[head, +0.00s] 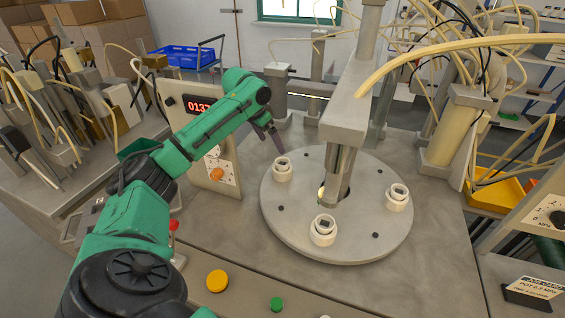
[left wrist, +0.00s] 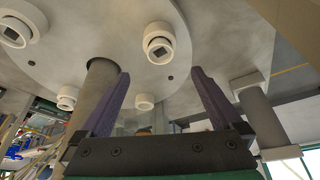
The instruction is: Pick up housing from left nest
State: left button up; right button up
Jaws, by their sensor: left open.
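A round grey dial plate (head: 300,230) carries white ring nests. The left nest with a pale housing (head: 282,168) in it is on the plate's left side; its housing has a dark square opening. In the left wrist view a nest with a housing (left wrist: 159,45) shows between and beyond my fingers, apart from them; it seems to be the left one. My left gripper (head: 272,143) is open and empty, with dark purple fingers, above and just behind the left nest. It also shows in the left wrist view (left wrist: 160,72). My right gripper is not seen.
A front nest (head: 322,231) and a right nest (head: 397,198) also sit on the plate. A grey press column (head: 347,110) stands over its middle. A control box with a red display (head: 200,106) is left of the plate. Yellow (head: 217,281) and green (head: 277,304) buttons are in front.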

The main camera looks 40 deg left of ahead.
aim_at(281, 160)
pick_arm(q)
jog(key=p+x, duration=0.3)
jog(key=x, duration=0.7)
jog(key=shift+w+d+f, duration=0.1)
jog(key=shift+w+f, duration=0.15)
jog(key=shift+f, duration=0.05)
jog(key=shift+w+f, duration=0.1)
jog(key=shift+f, duration=0.1)
jog(key=c, duration=1.2)
jog(key=shift+c, duration=1)
jog(key=shift+r, duration=0.15)
